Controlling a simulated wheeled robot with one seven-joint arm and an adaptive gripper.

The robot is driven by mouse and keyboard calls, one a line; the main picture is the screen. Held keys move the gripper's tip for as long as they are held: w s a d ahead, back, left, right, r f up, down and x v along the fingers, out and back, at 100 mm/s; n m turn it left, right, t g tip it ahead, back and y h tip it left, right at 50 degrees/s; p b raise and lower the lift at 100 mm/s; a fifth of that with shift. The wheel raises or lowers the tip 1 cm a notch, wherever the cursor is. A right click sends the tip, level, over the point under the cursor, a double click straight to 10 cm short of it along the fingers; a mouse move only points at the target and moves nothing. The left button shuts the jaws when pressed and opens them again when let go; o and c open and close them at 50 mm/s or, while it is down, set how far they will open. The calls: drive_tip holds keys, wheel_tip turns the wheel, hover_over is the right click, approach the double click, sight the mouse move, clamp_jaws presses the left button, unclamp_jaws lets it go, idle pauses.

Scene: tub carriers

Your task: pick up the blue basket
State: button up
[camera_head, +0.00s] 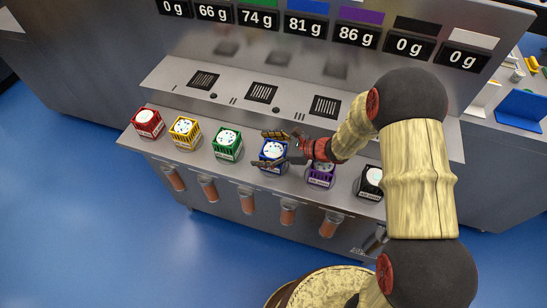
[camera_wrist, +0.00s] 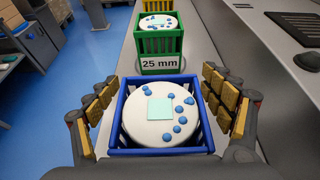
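The blue basket (camera_head: 272,155) stands on the steel ledge, fourth from the left in a row of coloured baskets. It holds a white round top with blue dots and a pale green square. In the wrist view the blue basket (camera_wrist: 160,151) sits between the fingers of my gripper (camera_wrist: 163,108). The gold-padded fingers stand apart on its left and right, with small gaps visible at its upper sides. In the head view my gripper (camera_head: 278,149) is over the blue basket and hides part of it.
The green basket (camera_wrist: 157,45) stands just ahead, with a yellow basket (camera_head: 185,132) and a red basket (camera_head: 148,122) beyond. A purple basket (camera_head: 321,173) and a black basket (camera_head: 370,184) stand to the right. A steel panel with weight displays (camera_head: 305,25) rises behind the ledge (camera_head: 205,157).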

drive_tip(key=shift+c, duration=1.2)
drive_tip(key=c, duration=1.5)
